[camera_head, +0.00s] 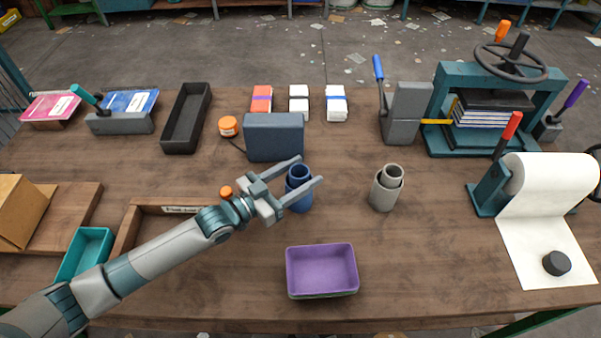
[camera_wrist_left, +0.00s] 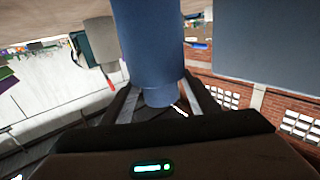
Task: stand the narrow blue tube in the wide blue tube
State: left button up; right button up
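The narrow blue tube (camera_head: 299,171) stands upright inside the wide blue tube (camera_head: 299,203), its upper end showing above the wide one's rim. In the left wrist view, which looks upside down, the narrow tube (camera_wrist_left: 162,97) projects from the larger wide tube (camera_wrist_left: 150,45). My left gripper (camera_head: 311,170) is open, with one finger on each side of the tubes and gaps visible beside the narrow one. The lower end of the narrow tube is hidden inside the wide one. My right gripper is in neither view.
A grey tube pair (camera_head: 386,188) stands to the right. A purple tray (camera_head: 321,291) is in front and a dark blue-grey box (camera_head: 274,138) close behind. A black tray (camera_head: 186,118) and a teal press (camera_head: 440,100) stand further back. The wood between the grey tubes and paper roll (camera_head: 540,180) is clear.

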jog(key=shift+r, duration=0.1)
pick_arm(q)
jog(key=shift+r+p, duration=0.4)
jog(key=shift+r, duration=0.05)
jog(key=b+v, duration=0.3)
jog(key=v, duration=0.9)
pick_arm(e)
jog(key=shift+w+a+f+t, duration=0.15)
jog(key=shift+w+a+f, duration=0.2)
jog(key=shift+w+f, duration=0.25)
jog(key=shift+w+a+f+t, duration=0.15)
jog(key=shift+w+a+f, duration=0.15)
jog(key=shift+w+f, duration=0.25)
